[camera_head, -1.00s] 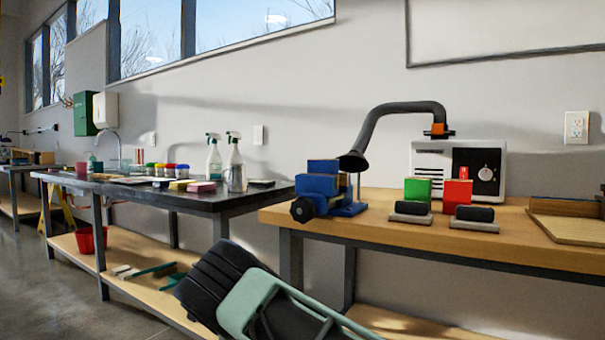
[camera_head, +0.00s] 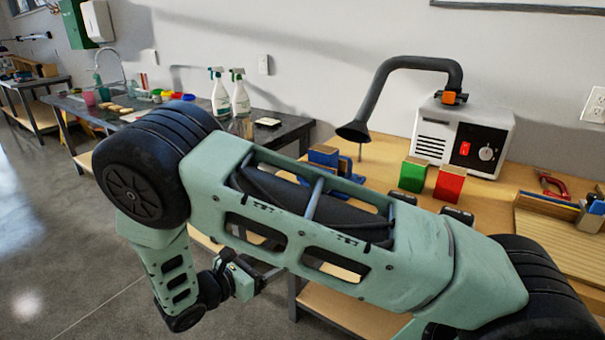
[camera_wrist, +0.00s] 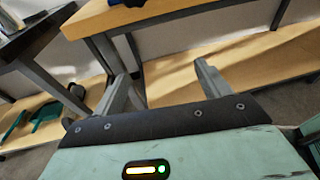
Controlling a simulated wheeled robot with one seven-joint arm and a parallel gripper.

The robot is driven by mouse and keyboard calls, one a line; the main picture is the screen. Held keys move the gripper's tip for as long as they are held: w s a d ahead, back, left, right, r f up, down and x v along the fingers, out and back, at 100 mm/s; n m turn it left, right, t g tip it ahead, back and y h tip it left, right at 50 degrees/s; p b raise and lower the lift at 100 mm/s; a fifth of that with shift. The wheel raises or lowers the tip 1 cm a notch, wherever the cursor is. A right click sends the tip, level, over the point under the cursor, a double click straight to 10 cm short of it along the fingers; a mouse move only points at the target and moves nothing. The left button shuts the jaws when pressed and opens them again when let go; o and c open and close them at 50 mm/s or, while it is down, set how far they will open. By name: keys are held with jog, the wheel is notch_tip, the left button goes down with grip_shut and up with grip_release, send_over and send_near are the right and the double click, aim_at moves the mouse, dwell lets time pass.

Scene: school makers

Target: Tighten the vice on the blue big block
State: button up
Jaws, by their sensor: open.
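The vice is mostly hidden behind my arm in the head view. Blue parts of it (camera_head: 347,171) show above the arm on the wooden bench, beside the blue block (camera_head: 323,155). The vice's black handle is hidden. My gripper (camera_head: 268,276) is low in front of the bench, below and left of the vice, and apart from it. In the wrist view my gripper (camera_wrist: 162,78) is open and empty, its two fingers spread towards the bench's legs and lower shelf.
Green (camera_head: 413,174) and red (camera_head: 449,183) blocks stand right of the vice. A fume extractor (camera_head: 463,134) with a black hose hangs over the bench. A dark sink table (camera_head: 290,130) with spray bottles (camera_head: 240,97) stands left. The floor in front is clear.

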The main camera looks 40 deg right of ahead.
notch_tip(320, 180, up, 7)
jog(key=a+n+t+h+p, duration=0.1)
jog(key=t+h+p, duration=0.1)
jog(key=t, duration=0.1)
jog(key=x, duration=0.5)
jog(key=p+x, duration=0.1)
jog(key=x, duration=0.5)
jog(key=f+x, duration=0.1)
jog(key=x, duration=0.5)
jog(key=shift+a, duration=0.1)
jog(key=c, duration=1)
